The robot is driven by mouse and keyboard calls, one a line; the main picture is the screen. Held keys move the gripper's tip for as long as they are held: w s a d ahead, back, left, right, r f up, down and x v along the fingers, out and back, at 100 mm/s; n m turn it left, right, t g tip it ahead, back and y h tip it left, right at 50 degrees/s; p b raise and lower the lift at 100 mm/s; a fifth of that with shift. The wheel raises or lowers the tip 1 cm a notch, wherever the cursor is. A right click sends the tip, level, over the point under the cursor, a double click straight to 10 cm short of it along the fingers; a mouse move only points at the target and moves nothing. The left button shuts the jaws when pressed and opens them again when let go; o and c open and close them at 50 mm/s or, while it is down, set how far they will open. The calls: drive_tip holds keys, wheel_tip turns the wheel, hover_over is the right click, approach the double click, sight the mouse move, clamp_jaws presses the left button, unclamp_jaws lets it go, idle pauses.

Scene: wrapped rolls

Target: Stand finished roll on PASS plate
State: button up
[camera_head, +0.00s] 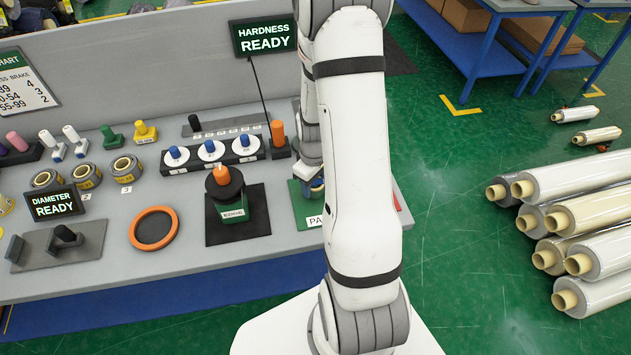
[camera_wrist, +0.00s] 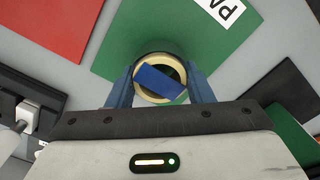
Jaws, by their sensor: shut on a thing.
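The green PASS plate (camera_head: 305,216) lies on the grey bench, partly hidden by my arm in the head view. It also fills the middle of the wrist view (camera_wrist: 118,52), with part of its white label showing. My gripper (camera_head: 316,184) is low over this plate. In the wrist view my gripper (camera_wrist: 160,92) has its blue fingers shut on a roll (camera_wrist: 139,86), seen end-on as a cream ring. A blue piece crosses the ring's opening, and green shows beside it. The roll is over the green plate; I cannot tell whether it touches.
A red plate (camera_wrist: 42,28) lies beside the green one. Left of the PASS plate is a black mat (camera_head: 254,212) with a hardness device (camera_head: 226,196). An orange ring (camera_head: 153,228) and diameter fixture (camera_head: 62,240) are further left. Wrapped rolls (camera_head: 570,215) lie on the floor at right.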

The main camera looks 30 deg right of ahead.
drive_tip(key=shift+f, duration=0.35)
drive_tip(key=shift+f, duration=0.15)
drive_tip(key=o, duration=1)
